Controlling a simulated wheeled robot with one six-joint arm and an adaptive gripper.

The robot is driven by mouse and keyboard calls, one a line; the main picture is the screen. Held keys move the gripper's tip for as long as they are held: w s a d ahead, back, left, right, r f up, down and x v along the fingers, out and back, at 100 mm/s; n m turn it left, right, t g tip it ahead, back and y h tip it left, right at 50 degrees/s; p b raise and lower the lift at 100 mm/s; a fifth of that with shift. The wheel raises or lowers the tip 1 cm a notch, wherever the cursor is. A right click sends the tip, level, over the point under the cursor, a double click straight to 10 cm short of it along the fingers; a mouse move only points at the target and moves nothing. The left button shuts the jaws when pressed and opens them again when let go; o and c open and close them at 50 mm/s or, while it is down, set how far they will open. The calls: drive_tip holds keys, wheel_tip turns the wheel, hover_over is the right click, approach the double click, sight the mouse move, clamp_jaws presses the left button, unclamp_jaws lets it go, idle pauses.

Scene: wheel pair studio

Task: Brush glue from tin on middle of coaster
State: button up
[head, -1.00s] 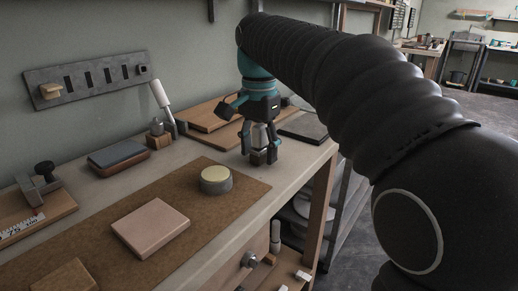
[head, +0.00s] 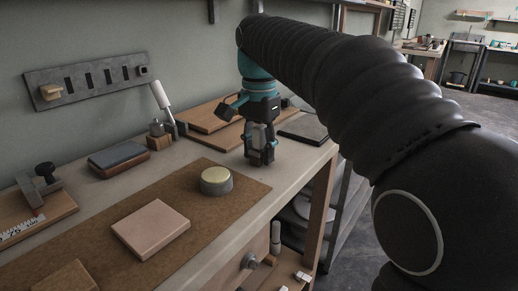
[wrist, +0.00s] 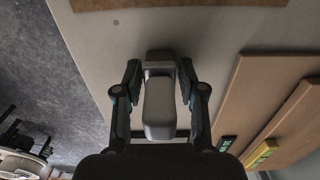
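A round grey tin (head: 216,187) with a pale cream top stands on the brown mat. A flat pinkish square (head: 151,228), which looks like the coaster, lies on the mat to its left and nearer. My gripper (head: 261,155) points down at the bench's right part, behind and right of the tin. Its fingers stand on both sides of an upright grey object (head: 258,136) and look shut on it. The wrist view shows this object (wrist: 160,105) between my fingertips (wrist: 160,75). I cannot tell whether it is the brush; its lower end is partly hidden by the fingers.
A white-handled tool (head: 160,97) leans in a holder at the back. A sharpening-stone-like block (head: 117,155) lies left of it. Wooden boards (head: 208,118) lie behind my gripper, a dark slab (head: 303,127) to its right. The mat (head: 195,222) is bare between coaster and tin.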

sight(259, 126)
drive_tip(key=shift+r, duration=0.2)
drive_tip(key=shift+r+p, duration=0.5)
drive_tip(key=shift+p, duration=0.2)
drive_tip(key=shift+c, duration=0.2)
clamp_jaws()
drive_tip(key=shift+r, duration=3)
